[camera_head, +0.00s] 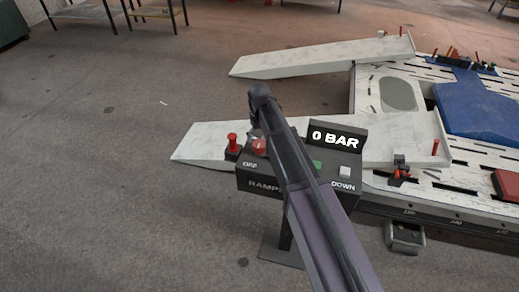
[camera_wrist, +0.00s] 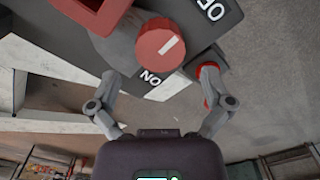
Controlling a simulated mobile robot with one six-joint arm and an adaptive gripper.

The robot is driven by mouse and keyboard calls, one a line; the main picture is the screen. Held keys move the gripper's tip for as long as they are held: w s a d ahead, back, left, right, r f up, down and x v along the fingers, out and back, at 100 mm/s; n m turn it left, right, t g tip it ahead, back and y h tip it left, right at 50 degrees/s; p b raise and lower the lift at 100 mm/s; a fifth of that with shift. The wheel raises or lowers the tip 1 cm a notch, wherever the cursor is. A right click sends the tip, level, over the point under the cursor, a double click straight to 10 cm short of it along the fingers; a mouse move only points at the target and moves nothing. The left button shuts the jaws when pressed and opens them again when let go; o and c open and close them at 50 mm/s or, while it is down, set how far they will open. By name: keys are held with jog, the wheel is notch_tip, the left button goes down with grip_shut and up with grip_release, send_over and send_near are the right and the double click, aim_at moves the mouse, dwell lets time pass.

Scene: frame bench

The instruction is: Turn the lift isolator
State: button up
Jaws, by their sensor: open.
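The lift isolator is a round red knob (camera_wrist: 155,50) with a white mark on its face. In the wrist view it stands between an OFF label (camera_wrist: 212,8) and an ON label (camera_wrist: 151,78). The mark slants up to the right; I cannot tell which label it is set to. My gripper (camera_wrist: 160,82) is open, one finger either side of the knob's near edge, with no clear contact. In the head view a red knob (camera_head: 259,147) shows at the left of the dark control box (camera_head: 262,186), beside my arm, which hides part of the box.
A display (camera_head: 337,136) on the box reads 0 BAR. A green button (camera_head: 317,164), a white button (camera_head: 345,171) and a red-topped control (camera_head: 232,140) are nearby. Pale ramps (camera_head: 320,57) and the frame bench lie behind and right. Floor at left is clear.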

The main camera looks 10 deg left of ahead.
aim_at(260, 143)
jog(key=shift+f+b, duration=2.15)
jog(key=shift+f, duration=0.3)
jog(key=c, duration=1.2)
